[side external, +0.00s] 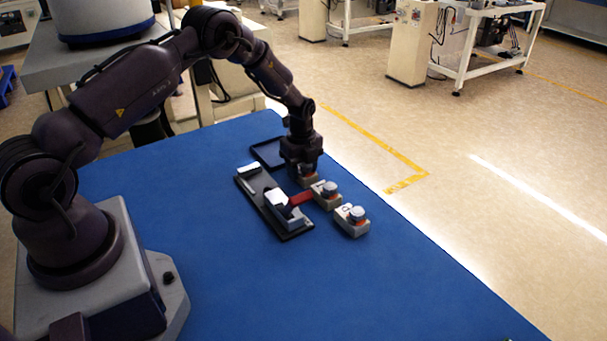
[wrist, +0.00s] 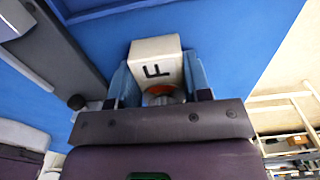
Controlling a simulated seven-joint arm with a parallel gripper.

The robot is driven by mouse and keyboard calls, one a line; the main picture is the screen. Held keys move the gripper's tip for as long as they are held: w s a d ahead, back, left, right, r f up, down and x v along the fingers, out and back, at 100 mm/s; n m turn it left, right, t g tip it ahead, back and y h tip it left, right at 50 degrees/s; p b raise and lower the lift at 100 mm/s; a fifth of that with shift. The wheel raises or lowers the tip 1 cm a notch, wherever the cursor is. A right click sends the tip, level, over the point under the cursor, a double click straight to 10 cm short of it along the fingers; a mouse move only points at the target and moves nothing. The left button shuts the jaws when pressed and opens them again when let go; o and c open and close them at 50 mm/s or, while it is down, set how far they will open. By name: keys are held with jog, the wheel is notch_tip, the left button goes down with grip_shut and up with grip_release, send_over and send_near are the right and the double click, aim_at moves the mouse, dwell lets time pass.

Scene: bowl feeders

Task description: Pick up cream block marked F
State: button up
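The cream block marked F (wrist: 157,52) shows in the wrist view with its letter facing the camera and an orange ring and round grey top at its lower edge. In the side view the block (side external: 309,181) is at the far end of a row, mostly hidden under my gripper (side external: 305,168). In the wrist view my gripper (wrist: 160,82) has one finger on each side of the block. The fingers appear very close to its sides, but I cannot tell whether they press on it. The block looks to be at table level.
Two similar cream blocks, a middle one (side external: 326,198) and a nearer one (side external: 351,225), stand in the row. A black tray (side external: 252,197) with a grey and red fixture (side external: 287,209) lies left of them. Another dark tray (side external: 266,154) is behind. The blue table's near side is clear.

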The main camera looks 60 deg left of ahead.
jog(key=shift+c, duration=0.9)
jog(key=shift+r, duration=0.1)
